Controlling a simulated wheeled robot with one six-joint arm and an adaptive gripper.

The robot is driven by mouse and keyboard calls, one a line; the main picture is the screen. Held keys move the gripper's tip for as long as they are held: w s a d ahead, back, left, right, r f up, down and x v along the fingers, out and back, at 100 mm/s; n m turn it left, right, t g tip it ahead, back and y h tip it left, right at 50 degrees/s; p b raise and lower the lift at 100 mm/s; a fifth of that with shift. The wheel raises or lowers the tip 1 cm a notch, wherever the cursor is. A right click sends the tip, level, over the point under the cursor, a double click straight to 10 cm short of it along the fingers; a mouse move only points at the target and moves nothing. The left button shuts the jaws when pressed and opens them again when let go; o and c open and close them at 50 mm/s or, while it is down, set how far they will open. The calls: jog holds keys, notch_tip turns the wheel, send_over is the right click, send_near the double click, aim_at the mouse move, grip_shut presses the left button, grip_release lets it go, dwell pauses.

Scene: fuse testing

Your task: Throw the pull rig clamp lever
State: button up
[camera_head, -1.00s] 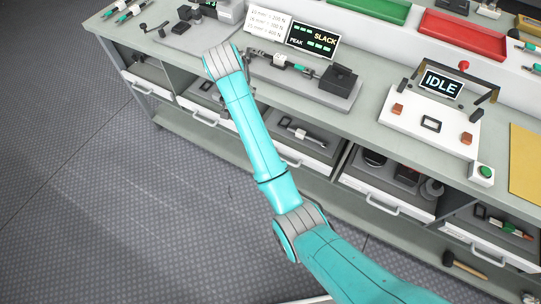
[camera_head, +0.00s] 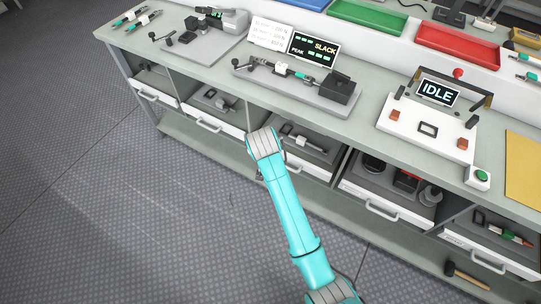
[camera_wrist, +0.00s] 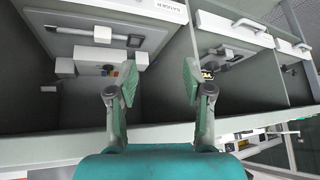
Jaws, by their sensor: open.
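The pull rig (camera_head: 330,97) is a long grey base on the bench with a dark block at its right end. A fuse-like piece with a teal part (camera_head: 280,69) lies along its middle. A small dark-knobbed lever (camera_head: 236,63), likely the clamp lever, stands at its left end. The rig's display (camera_head: 314,47) reads SLACK and PEAK. My gripper (camera_wrist: 160,78) is open and empty in the wrist view, facing the shelves under the bench. My arm hides it in the head view. The rig is not recognisable in the wrist view.
Another grey fixture (camera_head: 190,46) with dark levers stands left of the rig. A white test panel (camera_head: 395,118) reading IDLE is to the right, with a green button (camera_head: 482,176). Open shelves with drawers (camera_head: 205,125) line the bench front. Green (camera_head: 365,17) and red trays (camera_head: 455,42) sit behind.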

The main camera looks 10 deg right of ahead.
jog(key=shift+s+d+f, duration=0.35)
jog(key=shift+s+f, duration=0.25)
jog(key=shift+s, duration=0.05)
jog(key=shift+s+d+f, duration=0.3)
jog(key=shift+s+f, duration=0.3)
